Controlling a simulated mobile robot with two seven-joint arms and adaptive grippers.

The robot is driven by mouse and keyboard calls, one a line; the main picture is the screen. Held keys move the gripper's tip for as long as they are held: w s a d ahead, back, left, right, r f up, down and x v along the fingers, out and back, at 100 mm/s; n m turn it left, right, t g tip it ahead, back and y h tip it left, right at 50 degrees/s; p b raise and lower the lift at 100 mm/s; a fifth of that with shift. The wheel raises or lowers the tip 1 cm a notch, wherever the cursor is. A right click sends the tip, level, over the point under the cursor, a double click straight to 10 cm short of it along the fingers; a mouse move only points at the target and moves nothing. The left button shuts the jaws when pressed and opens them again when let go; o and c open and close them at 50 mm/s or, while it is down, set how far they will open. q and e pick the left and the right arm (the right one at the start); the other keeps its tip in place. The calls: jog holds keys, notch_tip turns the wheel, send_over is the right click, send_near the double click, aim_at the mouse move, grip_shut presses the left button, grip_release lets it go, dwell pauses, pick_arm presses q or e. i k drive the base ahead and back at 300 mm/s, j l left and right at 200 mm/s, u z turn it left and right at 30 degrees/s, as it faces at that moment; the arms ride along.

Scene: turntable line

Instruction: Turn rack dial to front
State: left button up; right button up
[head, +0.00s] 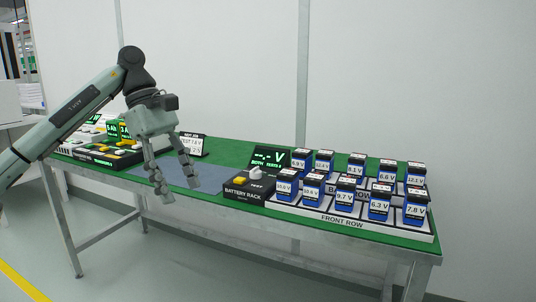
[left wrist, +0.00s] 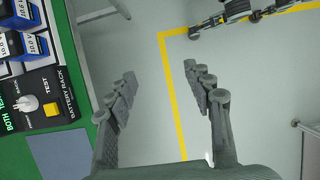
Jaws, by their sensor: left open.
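The rack dial is a white knob (head: 256,172) on the black battery rack box (head: 244,194), beside a yellow button (head: 240,181). The knob also shows at the left edge of the left wrist view (left wrist: 27,103); which way it points is too small to tell. The display (head: 270,158) behind it reads "BOTH" in green. My left gripper (head: 180,188) is open and empty, fingers down, above the table's front edge, left of the dial and apart from it. In the left wrist view its fingers (left wrist: 160,78) are spread over the floor. Dark jointed parts at that view's top right may be my right gripper.
Blue battery blocks with voltage labels stand in a front row (head: 342,222) and a back row right of the box. A grey mat (head: 206,178) lies left of the box. A second black unit with yellow parts (head: 108,153) stands farther left. The floor in front is clear.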

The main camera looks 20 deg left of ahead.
aim_at(256, 173)
jog(key=i, duration=1.05)
